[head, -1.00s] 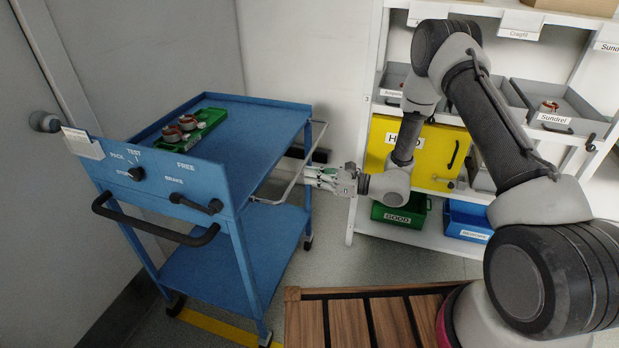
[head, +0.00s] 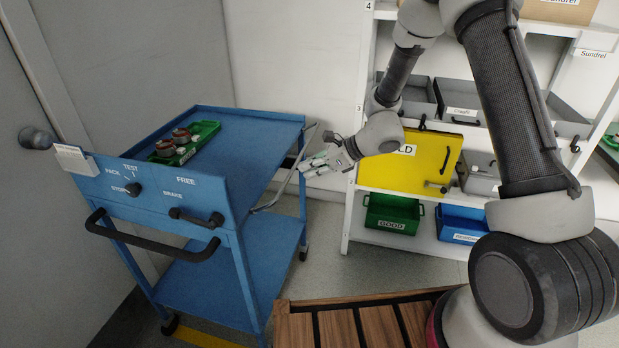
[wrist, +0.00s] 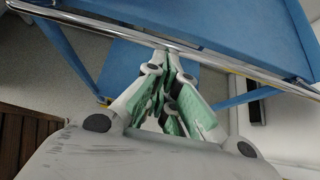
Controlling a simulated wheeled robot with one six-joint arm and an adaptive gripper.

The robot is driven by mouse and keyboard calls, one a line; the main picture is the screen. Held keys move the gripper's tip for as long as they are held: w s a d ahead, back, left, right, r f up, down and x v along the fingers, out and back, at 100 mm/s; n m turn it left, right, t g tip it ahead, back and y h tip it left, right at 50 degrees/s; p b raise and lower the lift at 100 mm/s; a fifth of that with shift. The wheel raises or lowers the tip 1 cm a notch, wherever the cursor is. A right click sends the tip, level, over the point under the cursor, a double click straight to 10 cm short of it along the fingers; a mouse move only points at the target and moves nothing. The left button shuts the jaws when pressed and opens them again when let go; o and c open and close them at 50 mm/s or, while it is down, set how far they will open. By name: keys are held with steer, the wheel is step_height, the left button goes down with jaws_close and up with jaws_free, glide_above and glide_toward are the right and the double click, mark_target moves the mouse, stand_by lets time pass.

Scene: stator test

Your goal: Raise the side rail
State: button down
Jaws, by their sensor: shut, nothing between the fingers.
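The side rail (head: 289,180) is a thin metal bar on the right side of the blue cart (head: 245,150). It slants outward near the height of the cart's top deck. In the wrist view the rail (wrist: 120,33) crosses the upper part of the picture. My gripper (head: 304,168) is beside the rail, on its outer side. In the wrist view its green-padded fingertips (wrist: 171,54) are together right at the rail's edge, seemingly touching it. The rail is not between the fingers. The exact contact is hard to see.
A green tray (head: 206,138) with copper-wound parts sits on the cart's deck. The cart's front panel has a black knob (head: 133,189), a brake lever (head: 196,217) and a push handle (head: 150,240). A shelf with a yellow panel (head: 425,165) and bins stands at the right.

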mark_target(300, 155)
steer(key=a+r+h, duration=0.1)
steer(key=r+h, duration=0.1)
steer(key=r, duration=0.1)
steer(key=w+a+r+g+h, duration=0.1)
steer(key=shift+a+r, duration=0.2)
steer(key=shift+a, duration=0.15)
stand_by(1.2)
